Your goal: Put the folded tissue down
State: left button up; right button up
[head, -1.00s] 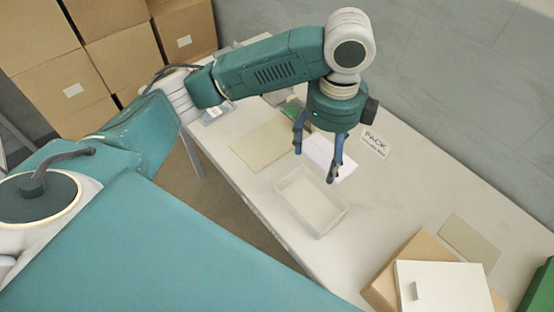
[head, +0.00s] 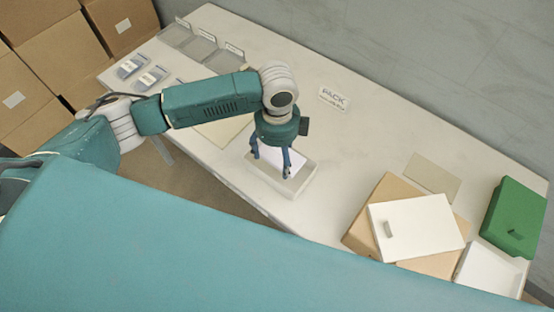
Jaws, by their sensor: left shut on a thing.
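The folded tissue (head: 271,164) is a white flat piece between the fingers of my left gripper (head: 271,163). The gripper is shut on it and points down. Below is an open, shallow, pale box (head: 306,181) on the table. The gripper and tissue are over the box and hide much of its inside. I cannot tell whether the tissue touches the box floor. My right gripper is not in view.
The pale table (head: 360,150) has a PACK sign (head: 333,98) at the back. A white lid with a handle (head: 415,226) lies on cardboard (head: 370,212) at right, near a green case (head: 513,218). Trays (head: 203,48) stand at back left. The table's middle is clear.

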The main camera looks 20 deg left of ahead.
aim_at(277, 159)
pick_arm(q)
notch_tip(277, 159, down, 3)
jog(key=shift+s+r, duration=0.1)
jog(key=shift+r, duration=0.05)
jog(key=shift+f, duration=0.4)
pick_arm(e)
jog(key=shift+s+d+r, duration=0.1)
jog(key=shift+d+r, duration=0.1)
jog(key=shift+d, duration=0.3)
pick_arm(q)
jog(key=shift+f, duration=0.1)
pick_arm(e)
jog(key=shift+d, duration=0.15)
pick_arm(q)
jog(key=shift+f, duration=0.5)
jog(key=o, duration=0.5)
jog(key=shift+o, duration=0.2)
jog(key=shift+r, duration=0.1)
